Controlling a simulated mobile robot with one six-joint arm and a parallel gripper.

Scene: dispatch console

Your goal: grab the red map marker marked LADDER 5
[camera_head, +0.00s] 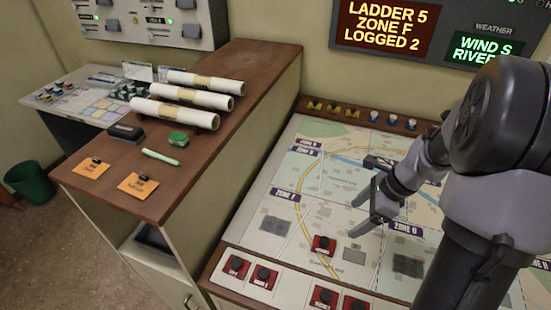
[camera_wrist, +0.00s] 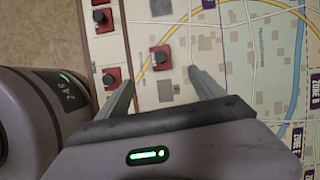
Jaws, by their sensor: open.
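Several red map markers with dark round knobs are in view; their lettering is too small to read, so I cannot tell which is LADDER 5. One red marker (camera_head: 322,245) stands alone on the map near the ZONE F label; it also shows in the wrist view (camera_wrist: 161,58), ahead of and between my fingers. Other red markers sit in the strip along the map's front edge, such as the leftmost one (camera_head: 237,267) and one farther right (camera_head: 322,298). My gripper (camera_head: 362,214) is open and empty above the map, up and right of the lone marker.
The map table (camera_head: 243,233) carries yellow and blue-white markers along its back edge. A wooden-topped cabinet (camera_head: 205,150) with paper rolls (camera_head: 175,113) stands higher at the left. A wall display (camera_head: 385,25) reads LADDER 5, ZONE F, LOGGED 2. The map around the lone marker is mostly clear.

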